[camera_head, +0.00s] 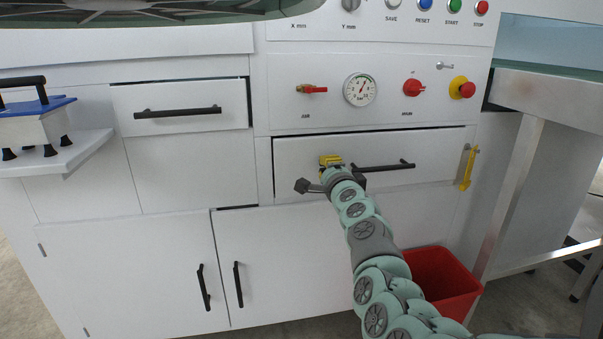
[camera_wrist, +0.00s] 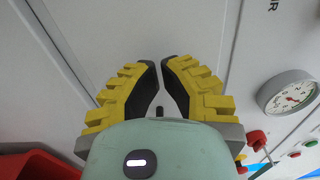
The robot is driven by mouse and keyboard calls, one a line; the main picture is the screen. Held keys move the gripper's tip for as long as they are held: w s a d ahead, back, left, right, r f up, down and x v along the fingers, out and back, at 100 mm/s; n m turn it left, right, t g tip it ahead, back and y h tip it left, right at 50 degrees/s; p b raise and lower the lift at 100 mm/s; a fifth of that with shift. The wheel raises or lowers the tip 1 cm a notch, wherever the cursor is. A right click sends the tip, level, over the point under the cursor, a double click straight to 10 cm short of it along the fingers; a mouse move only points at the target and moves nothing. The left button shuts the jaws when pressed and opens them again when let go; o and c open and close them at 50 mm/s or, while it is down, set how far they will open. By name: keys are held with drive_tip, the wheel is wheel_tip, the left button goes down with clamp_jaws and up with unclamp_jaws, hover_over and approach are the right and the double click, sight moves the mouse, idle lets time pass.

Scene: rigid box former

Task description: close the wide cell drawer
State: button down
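The wide cell drawer (camera_head: 436,150) is the broad white front below the gauge panel, with a black bar handle (camera_head: 392,166). A dark gap runs along its top edge, so it looks slightly out; how far is hard to tell. My gripper (camera_head: 330,160) is in front of its left half, left of the handle. In the wrist view the yellow-and-black fingers (camera_wrist: 160,60) are drawn nearly together with nothing between them. The white drawer front (camera_wrist: 110,35) fills the background beyond the tips. I cannot tell whether the tips touch it.
A narrower drawer (camera_head: 232,104) with a black handle is at the left. A shelf (camera_head: 85,150) holds a blue-topped item. Cupboard doors (camera_head: 130,270) are below. A red bin (camera_head: 445,279) stands at lower right. A yellow latch-like part (camera_head: 466,170) hangs beside the wide drawer's right end.

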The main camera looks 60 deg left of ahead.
drive_tip(key=p+v, duration=0.2)
drive_tip(key=v, duration=1)
drive_tip(key=shift+f, duration=0.25)
